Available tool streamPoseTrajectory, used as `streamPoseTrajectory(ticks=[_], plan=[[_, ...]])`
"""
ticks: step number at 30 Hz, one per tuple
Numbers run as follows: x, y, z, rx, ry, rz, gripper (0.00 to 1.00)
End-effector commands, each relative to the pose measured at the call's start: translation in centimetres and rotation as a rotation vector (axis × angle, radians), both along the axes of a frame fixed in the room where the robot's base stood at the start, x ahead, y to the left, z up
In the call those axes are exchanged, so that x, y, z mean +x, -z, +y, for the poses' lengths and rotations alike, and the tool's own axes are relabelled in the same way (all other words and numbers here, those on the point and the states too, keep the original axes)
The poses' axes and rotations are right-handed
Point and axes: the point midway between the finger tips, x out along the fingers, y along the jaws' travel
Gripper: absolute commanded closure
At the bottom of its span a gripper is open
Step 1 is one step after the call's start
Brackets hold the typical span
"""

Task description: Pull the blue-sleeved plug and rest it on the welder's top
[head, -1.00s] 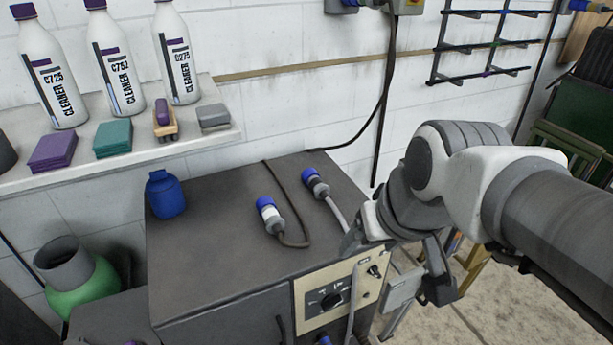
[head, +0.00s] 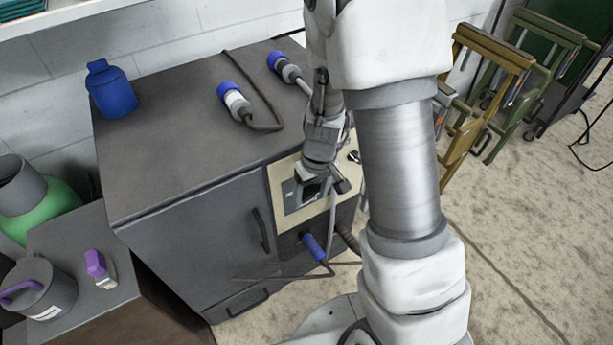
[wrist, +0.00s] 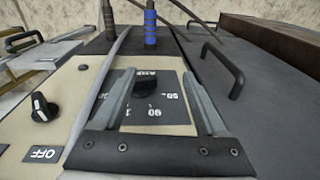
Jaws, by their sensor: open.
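The blue-sleeved plug (head: 314,246) sits in the lower front of the grey welder (head: 190,140), with a dark cable trailing from it. It also shows in the wrist view (wrist: 150,28), beyond my fingertips. My gripper (head: 325,182) is in front of the welder's cream control panel (head: 282,180), above the plug and apart from it. In the wrist view my gripper (wrist: 158,76) is open and empty, its fingers either side of the dial. A dark-sleeved plug (wrist: 108,16) is beside the blue one. The welder's flat top is partly bare.
Two blue-capped connectors (head: 234,101) (head: 284,66) with cables and a blue bottle (head: 111,90) stand or lie on the top. A door handle (head: 260,230) sticks out left of the plug. A grey cable runs down past the panel. Folded chairs (head: 485,95) stand at the right.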

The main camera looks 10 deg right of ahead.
Motion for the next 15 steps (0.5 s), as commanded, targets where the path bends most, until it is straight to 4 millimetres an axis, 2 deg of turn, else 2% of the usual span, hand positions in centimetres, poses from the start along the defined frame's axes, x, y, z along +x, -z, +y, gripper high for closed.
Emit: streamPoseTrajectory(ticks=[1, 3, 6, 15], plan=[[-0.2, 3.0, -0.4, -0.019, -0.01, 0.023, 0.26], [-0.4, 5.3, -0.9, -0.04, -0.022, 0.041, 0.26], [-0.6, 7.7, -1.4, -0.065, -0.036, 0.057, 0.26], [-0.8, 10.5, -1.9, -0.084, -0.048, 0.07, 0.26]])
